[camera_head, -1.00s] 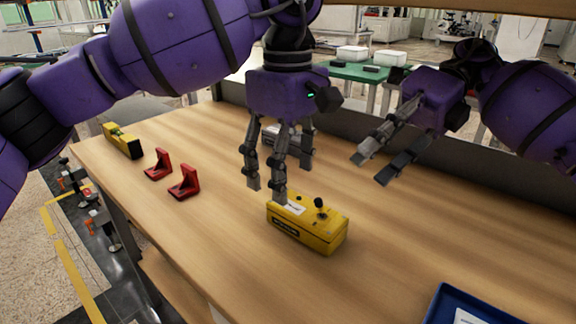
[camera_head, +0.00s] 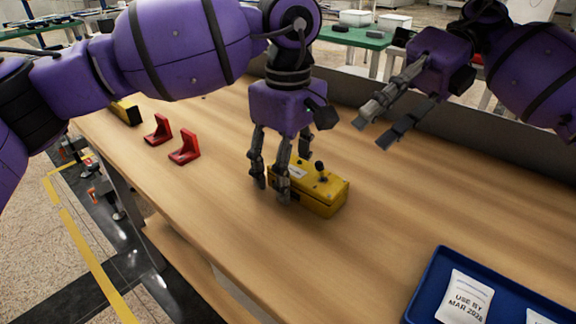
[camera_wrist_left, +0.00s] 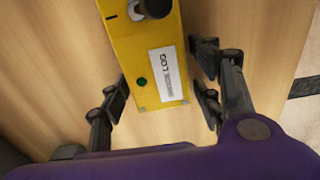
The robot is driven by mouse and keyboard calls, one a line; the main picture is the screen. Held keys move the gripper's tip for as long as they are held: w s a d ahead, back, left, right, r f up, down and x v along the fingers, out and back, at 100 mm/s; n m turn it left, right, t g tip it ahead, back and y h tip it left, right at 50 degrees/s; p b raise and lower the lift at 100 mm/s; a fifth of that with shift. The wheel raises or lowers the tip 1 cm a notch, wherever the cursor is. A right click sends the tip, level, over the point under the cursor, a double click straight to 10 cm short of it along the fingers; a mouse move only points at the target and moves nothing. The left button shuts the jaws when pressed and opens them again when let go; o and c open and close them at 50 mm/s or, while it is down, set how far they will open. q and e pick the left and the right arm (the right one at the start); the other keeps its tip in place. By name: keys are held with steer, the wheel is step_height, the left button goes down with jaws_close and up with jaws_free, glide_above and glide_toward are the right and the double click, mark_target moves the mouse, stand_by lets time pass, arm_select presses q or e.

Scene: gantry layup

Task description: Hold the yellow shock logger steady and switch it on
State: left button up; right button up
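The yellow shock logger (camera_head: 322,193) lies on the wooden table, with a black knob (camera_head: 320,167) on its top face. My left gripper (camera_head: 277,192) is lowered around its left end, with fingers on both long sides. In the left wrist view, the logger (camera_wrist_left: 150,55) with a white label and a green button (camera_wrist_left: 141,82) lies between the open fingers of the left gripper (camera_wrist_left: 163,95); small gaps seem to show beside it. The knob (camera_wrist_left: 155,6) is cut off at the top edge. My right gripper (camera_head: 372,132) is open and empty, in the air behind the logger.
Two red brackets (camera_head: 185,148) stand at the left of the table, with another yellow item (camera_head: 126,112) beyond them, partly hidden by my arm. A blue tray (camera_head: 425,290) with white labelled packets is at the front right. The table right of the logger is clear.

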arm_select(q)
steer(key=c, duration=0.8)
steer(key=shift+c, duration=0.7)
arm_select(e)
steer(key=shift+c, duration=0.7)
steer(key=shift+s+f, duration=0.15)
steer(key=shift+f, duration=0.3)
steer(key=c, duration=0.6)
steer(key=f, duration=0.1)
steer(key=s+f+y, duration=0.1)
steer(key=d+f+m+t+y, duration=0.1)
steer(key=shift+s+f, duration=0.1)
steer(key=shift+s, duration=0.3)
jaws_close()
steer(key=s+t+y, duration=0.1)
steer(key=s+d+f+m+t+y, duration=0.1)
steer(key=s+f+m+t, duration=0.1)
steer(key=shift+s+d+y, duration=0.2)
steer(key=shift+s+y, duration=0.2)
steer(key=s+m+t, duration=0.1)
steer(key=s, duration=0.1)
steer(key=s+m+t, duration=0.1)
steer(key=s, duration=0.2)
steer(key=s+t, duration=0.2)
steer(key=s, duration=0.1)
steer(key=shift+s+a+m+y, duration=0.15)
steer(key=shift+a+m+y, duration=0.25)
steer(key=shift+s+a+t, duration=0.3)
steer(key=shift+s, duration=0.3)
